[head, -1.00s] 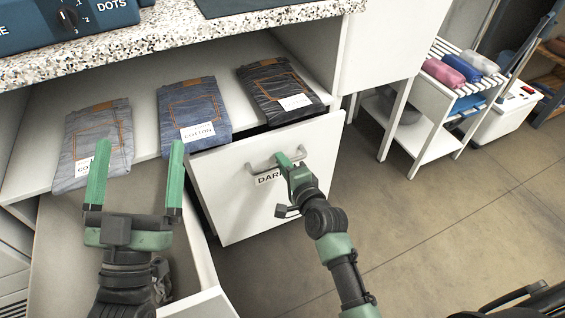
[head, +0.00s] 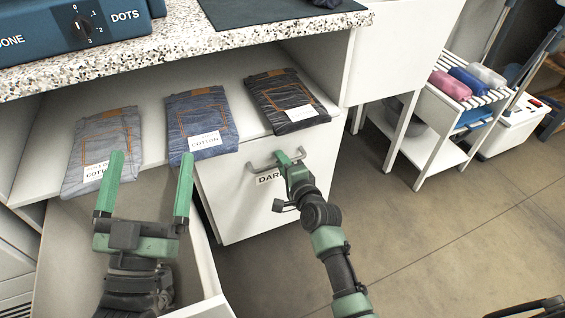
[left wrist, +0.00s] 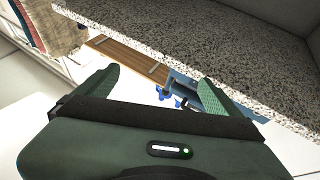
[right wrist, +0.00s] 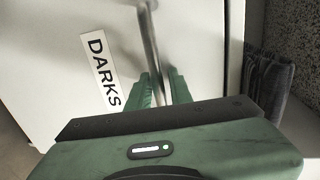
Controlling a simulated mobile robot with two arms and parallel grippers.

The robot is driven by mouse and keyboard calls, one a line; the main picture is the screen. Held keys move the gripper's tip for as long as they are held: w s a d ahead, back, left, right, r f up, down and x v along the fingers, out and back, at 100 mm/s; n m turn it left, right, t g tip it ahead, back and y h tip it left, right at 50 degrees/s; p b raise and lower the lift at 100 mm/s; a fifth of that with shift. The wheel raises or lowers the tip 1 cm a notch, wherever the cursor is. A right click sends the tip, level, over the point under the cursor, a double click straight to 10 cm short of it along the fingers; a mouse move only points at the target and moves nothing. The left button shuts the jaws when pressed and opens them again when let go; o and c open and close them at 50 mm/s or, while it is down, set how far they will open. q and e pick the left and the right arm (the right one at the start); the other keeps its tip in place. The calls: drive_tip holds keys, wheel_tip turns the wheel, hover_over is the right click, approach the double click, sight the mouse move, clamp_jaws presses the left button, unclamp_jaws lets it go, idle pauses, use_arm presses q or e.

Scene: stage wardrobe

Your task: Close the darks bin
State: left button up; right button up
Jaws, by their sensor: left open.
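The darks bin (head: 235,205) has a white front with a "DARKS" label, partly hidden by my right arm in the head view; the label (right wrist: 101,68) reads fully in the right wrist view. Its top edge sits close against the shelf edge; I cannot tell whether it is fully flush. My right gripper (head: 291,160) is at the bar handle (head: 262,164), and the handle (right wrist: 151,45) runs between its fingers, which look closed around it. My left gripper (head: 150,157) is open and empty above the neighbouring bin, left of the darks bin.
The neighbouring bin (head: 207,272) stands pulled out under my left gripper. Folded grey (head: 103,150), blue (head: 203,120) and black jeans (head: 283,95) lie on the shelf below the speckled counter (head: 230,28). A slatted rack (head: 450,110) stands right; the floor before it is clear.

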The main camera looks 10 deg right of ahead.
drive_tip(key=shift+s, duration=0.1)
use_arm(q)
wheel_tip(320, 180, down, 12)
drive_tip(key=a+g+y+p, duration=0.1)
drive_tip(key=g+y+p, duration=0.1)
drive_tip(key=g, duration=0.5)
drive_tip(key=shift+w+a+f+y+p, duration=0.15)
drive_tip(key=shift+w+a+y+p, duration=0.15)
drive_tip(key=shift+p, duration=0.1)
use_arm(e)
drive_tip(key=v, duration=0.7)
drive_tip(key=shift+s, duration=0.3)
use_arm(q)
drive_tip(key=shift+s, duration=0.1)
use_arm(e)
drive_tip(key=shift+s+d, duration=0.1)
